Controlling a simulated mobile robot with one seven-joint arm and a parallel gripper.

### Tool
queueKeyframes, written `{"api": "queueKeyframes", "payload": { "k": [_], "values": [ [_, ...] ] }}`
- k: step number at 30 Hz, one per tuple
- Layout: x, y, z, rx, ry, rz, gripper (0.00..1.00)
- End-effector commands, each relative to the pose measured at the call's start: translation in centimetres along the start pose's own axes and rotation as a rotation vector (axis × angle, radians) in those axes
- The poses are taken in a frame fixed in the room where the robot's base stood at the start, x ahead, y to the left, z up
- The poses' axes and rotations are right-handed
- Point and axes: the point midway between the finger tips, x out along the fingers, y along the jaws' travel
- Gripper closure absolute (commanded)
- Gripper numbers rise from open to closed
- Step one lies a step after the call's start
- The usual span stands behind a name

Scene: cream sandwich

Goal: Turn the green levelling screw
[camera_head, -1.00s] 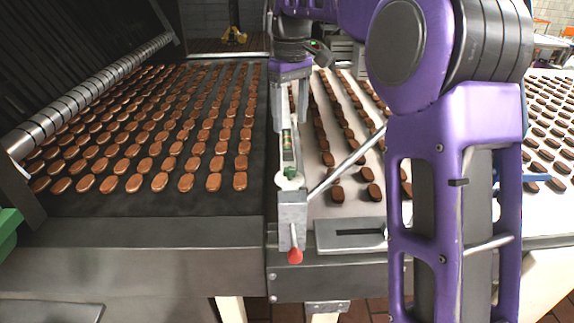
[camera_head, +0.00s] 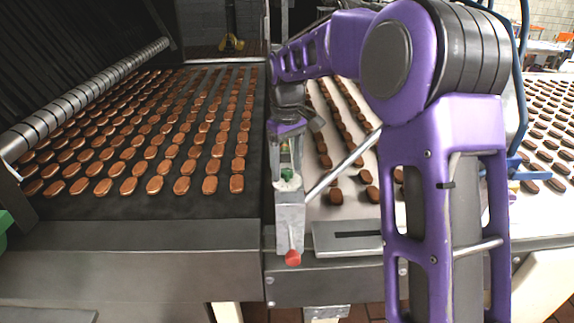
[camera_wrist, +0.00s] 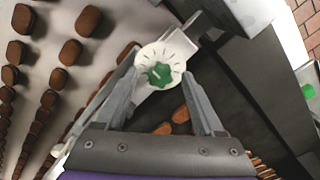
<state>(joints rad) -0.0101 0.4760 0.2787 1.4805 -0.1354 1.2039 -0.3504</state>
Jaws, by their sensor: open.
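The green levelling screw (camera_wrist: 159,75) is a small lobed knob on a round white dial (camera_wrist: 172,60) with dark marks. In the head view the screw (camera_head: 287,174) sits on top of the grey metal block (camera_head: 291,215) between the two belts. My gripper (camera_wrist: 161,67) is open, with one finger on each side of the dial and screw in the wrist view. In the head view my gripper (camera_head: 287,160) is just above and behind the dial. I cannot tell whether a finger touches the screw.
A red knob (camera_head: 292,257) sticks out at the block's front. A slanted metal rod (camera_head: 343,162) passes close on the right. Brown biscuits lie in rows on the dark belt (camera_head: 120,204) at left and the pale belt (camera_head: 318,208) at right.

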Motion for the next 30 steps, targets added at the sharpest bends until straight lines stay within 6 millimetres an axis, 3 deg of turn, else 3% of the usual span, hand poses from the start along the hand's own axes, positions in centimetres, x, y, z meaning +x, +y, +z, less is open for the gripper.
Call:
{"api": "queueKeyframes", "payload": {
  "k": [1, 13, 19, 30],
  "values": [
    [0.00, 0.00, 0.00, 0.000, 0.000, 0.000, 0.30],
    [-0.03, 0.00, 0.00, 0.000, 0.000, 0.000, 1.00],
    [-0.24, 0.00, 0.01, -0.023, -0.001, 0.000, 1.00],
    [-0.08, 0.05, -0.01, -0.237, 0.000, 0.001, 1.00]
  ]
}}
